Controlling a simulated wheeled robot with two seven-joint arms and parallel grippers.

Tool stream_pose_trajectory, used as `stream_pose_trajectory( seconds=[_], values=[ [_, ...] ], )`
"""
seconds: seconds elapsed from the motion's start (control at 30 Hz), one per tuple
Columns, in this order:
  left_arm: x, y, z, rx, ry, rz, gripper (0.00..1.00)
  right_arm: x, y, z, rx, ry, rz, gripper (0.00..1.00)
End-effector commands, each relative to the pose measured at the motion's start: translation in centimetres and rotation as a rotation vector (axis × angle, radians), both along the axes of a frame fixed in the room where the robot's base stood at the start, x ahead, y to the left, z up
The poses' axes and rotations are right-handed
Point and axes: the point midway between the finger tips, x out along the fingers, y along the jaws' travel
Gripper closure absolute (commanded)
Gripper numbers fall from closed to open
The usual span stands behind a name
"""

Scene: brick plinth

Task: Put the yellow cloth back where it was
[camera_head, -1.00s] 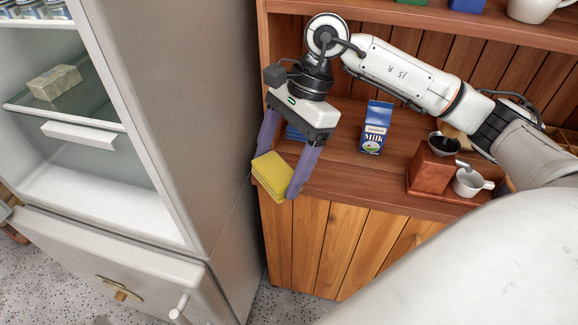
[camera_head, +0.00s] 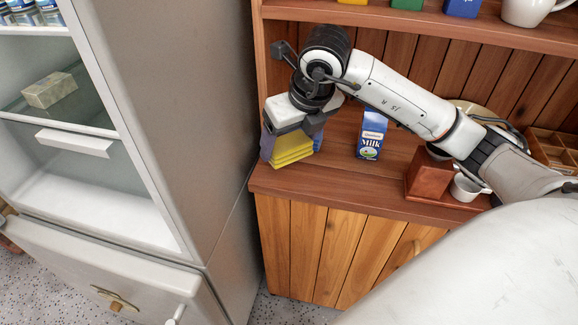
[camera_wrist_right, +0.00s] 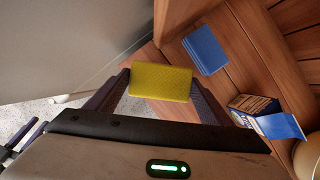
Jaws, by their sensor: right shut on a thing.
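My right gripper (camera_head: 292,146) is shut on the yellow cloth (camera_head: 292,153), a folded, block-like pad. It is over the left end of the wooden counter (camera_head: 330,180), close to the side panel; I cannot tell whether the cloth touches the wood. In the right wrist view the yellow cloth (camera_wrist_right: 160,82) sits between the two fingertips. A blue folded cloth (camera_wrist_right: 206,49) lies on the counter beside it, apart from it. In the head view the blue cloth is mostly hidden behind the gripper. Purple fingers that look like my left gripper (camera_wrist_right: 24,140) show at the wrist view's lower left edge.
A milk carton (camera_head: 372,135) stands right of the gripper. A brown grinder (camera_head: 430,177) and a white cup (camera_head: 467,187) stand farther right. An upper shelf (camera_head: 420,18) is above, and an open fridge (camera_head: 165,110) is on the left. Bare counter lies in front of the carton.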

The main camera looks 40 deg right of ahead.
Motion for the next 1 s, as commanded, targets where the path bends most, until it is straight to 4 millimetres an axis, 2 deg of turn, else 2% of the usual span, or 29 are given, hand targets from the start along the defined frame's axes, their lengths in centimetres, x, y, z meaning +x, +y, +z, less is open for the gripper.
stream_pose_trajectory(
  seconds=[0.03,0.27,0.5,0.83,0.87,0.93,1.0],
  values=[
    [0.0,0.0,-0.1,0.000,0.000,0.000,0.69,-0.1,0.0,-1.1,0.000,0.003,0.000,0.47],
    [0.1,0.0,-0.1,0.000,-0.003,0.000,0.69,0.0,0.0,-3.0,0.000,0.000,0.002,0.47],
    [0.3,0.0,-0.2,0.000,-0.007,-0.001,0.69,0.0,0.0,-6.1,0.001,0.001,0.004,0.47],
    [0.6,0.1,-0.4,-0.002,-0.013,0.000,0.69,0.0,0.0,-6.4,0.001,-0.001,0.004,0.47],
    [0.6,0.1,-0.2,-0.002,-0.013,0.000,0.69,0.0,0.0,-6.3,0.001,-0.001,0.004,0.21],
    [0.6,0.1,-0.2,-0.001,-0.013,-0.001,0.69,0.0,0.0,-6.3,0.001,-0.001,0.004,0.09],
    [0.6,0.1,-0.2,-0.001,-0.013,-0.001,0.69,0.0,0.0,-6.3,0.001,-0.001,0.004,0.07]
  ],
)
